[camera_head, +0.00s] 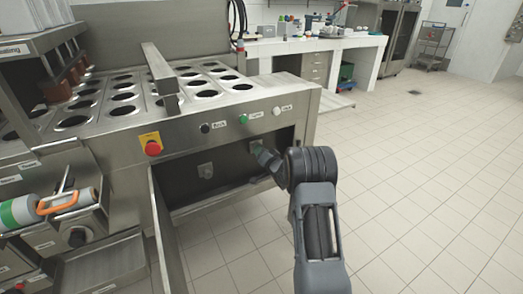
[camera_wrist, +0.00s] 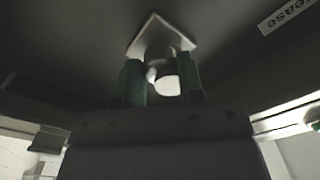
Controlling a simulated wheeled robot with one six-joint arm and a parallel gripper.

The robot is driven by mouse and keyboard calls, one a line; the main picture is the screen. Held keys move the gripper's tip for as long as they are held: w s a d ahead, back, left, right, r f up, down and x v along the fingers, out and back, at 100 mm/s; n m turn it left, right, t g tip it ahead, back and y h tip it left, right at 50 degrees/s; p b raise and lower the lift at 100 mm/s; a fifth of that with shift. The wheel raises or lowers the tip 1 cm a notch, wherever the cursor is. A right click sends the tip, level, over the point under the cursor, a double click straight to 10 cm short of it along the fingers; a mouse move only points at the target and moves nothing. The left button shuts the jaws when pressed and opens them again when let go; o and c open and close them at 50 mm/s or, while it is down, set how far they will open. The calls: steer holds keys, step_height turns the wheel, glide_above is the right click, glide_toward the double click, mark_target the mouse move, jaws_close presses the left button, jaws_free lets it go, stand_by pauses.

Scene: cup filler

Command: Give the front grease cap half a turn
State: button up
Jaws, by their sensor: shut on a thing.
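The grease cap (camera_wrist: 165,82) is a small pale, rounded piece on a diamond-shaped metal plate (camera_wrist: 155,35) in the wrist view. My gripper (camera_wrist: 161,74) has its two green fingers on either side of the cap and is shut on it. In the head view my gripper (camera_head: 262,157) reaches into the open lower compartment of the machine (camera_head: 178,184), at its right end. The cap itself is mostly hidden there behind the fingers.
An opened panel (camera_head: 168,230) hangs at the compartment's left side. A red stop button (camera_head: 153,148) and several small buttons sit above the opening. A "grease" label (camera_wrist: 288,14) is near the cap. A roll with an orange-handled tool (camera_head: 62,201) is at left. The tiled floor (camera_head: 430,170) is clear at right.

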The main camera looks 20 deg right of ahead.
steer(key=shift+m+p, duration=5.75)
steer(key=shift+m, duration=5.75)
steer(key=o, duration=0.9)
steer(key=s, duration=0.4)
steer(key=s+d, duration=0.1)
steer(key=s, duration=0.4)
steer(key=s+p, duration=0.1)
steer(key=s, duration=0.3)
steer(key=shift+s+d, duration=0.3)
steer(key=shift+s, duration=0.05)
